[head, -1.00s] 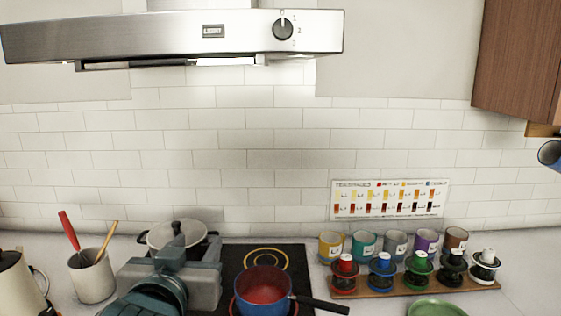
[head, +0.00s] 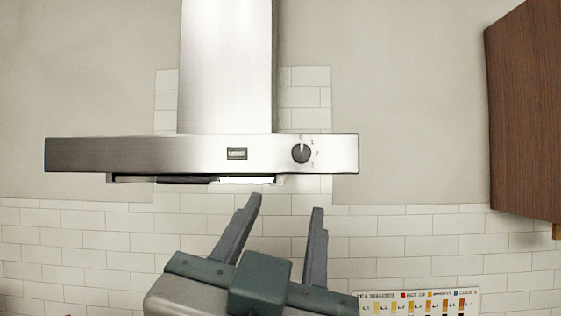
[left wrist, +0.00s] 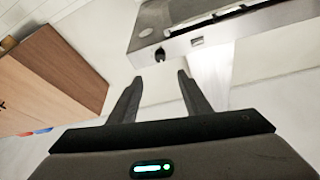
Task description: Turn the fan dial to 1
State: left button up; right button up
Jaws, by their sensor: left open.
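The fan dial (head: 301,153) is a round dark knob on the right part of the steel range hood's front (head: 200,154). Its pale pointer mark points up, towards the 0, with the other numbers to its right. The dial also shows in the left wrist view (left wrist: 160,54), just beyond the fingertips. My left gripper (head: 285,203) is open and empty, below the hood and apart from the dial in the head view. It also shows in the left wrist view (left wrist: 160,76) with its fingers spread. My right gripper is not in view.
A brown wall cabinet (head: 525,110) hangs at the right. A label chart (head: 420,303) is on the tiled wall (head: 430,240) at the lower right. A button panel (head: 237,154) sits left of the dial. The space between hood and cabinet is clear.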

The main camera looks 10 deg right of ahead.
pick_arm(q)
jog(key=shift+w, duration=0.15)
jog(key=p, duration=1.1)
send_near(301, 157)
jog(key=x, duration=0.6)
jog(key=shift+w+r, duration=0.2)
jog(key=shift+r, duration=0.1)
jog(key=shift+x, duration=0.9)
jog(key=shift+f, duration=0.2)
jog(key=c, duration=1)
